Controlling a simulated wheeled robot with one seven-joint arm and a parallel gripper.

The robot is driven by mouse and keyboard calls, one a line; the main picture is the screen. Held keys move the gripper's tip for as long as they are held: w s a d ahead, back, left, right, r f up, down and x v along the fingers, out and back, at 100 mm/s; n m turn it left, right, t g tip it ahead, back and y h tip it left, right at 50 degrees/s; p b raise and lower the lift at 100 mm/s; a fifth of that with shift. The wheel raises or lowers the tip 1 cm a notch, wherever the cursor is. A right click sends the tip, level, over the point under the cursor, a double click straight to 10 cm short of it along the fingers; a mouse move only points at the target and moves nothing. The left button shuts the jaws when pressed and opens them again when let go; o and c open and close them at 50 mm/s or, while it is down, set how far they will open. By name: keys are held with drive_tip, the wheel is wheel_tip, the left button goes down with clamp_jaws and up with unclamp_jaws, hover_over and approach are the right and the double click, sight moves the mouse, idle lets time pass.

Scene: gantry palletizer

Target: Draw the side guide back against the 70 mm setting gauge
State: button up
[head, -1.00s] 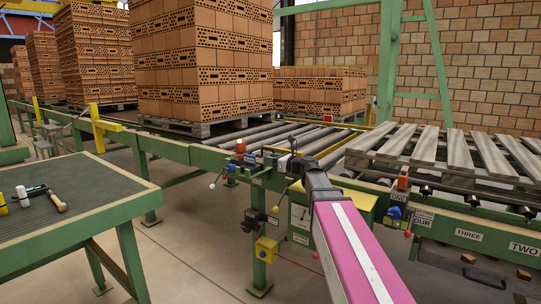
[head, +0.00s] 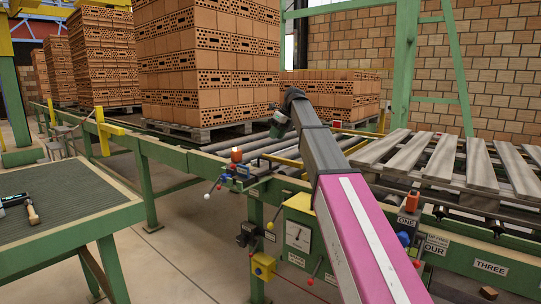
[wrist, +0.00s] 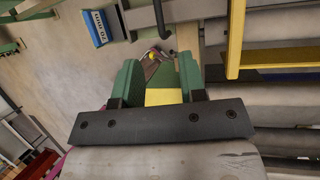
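My gripper (head: 280,122) is at the end of my raised arm, above the roller conveyor. In the wrist view its two green fingers (wrist: 160,85) stand apart with nothing held; a yellow surface shows beyond the gap. A yellow bar (wrist: 234,40) right of the fingers, apart from them, may be the side guide. In the head view a yellow rail (head: 285,161) lies along the rollers, partly behind my arm. A blue block with a white lettered label (wrist: 98,27) is at upper left in the wrist view; I cannot tell whether it is the gauge.
A green conveyor frame (head: 180,153) carries brick stacks (head: 210,75) on pallets at left. A slatted pallet (head: 440,158) is at right. A yellow dial box (head: 298,232) and small knobbed levers (head: 215,186) are on the near side. A green workbench (head: 60,205) stands at left.

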drive_tip(key=x, duration=1)
drive_tip(key=shift+a+f, duration=0.1)
drive_tip(key=shift+f, duration=0.15)
drive_tip(key=shift+s, duration=0.1)
clamp_jaws()
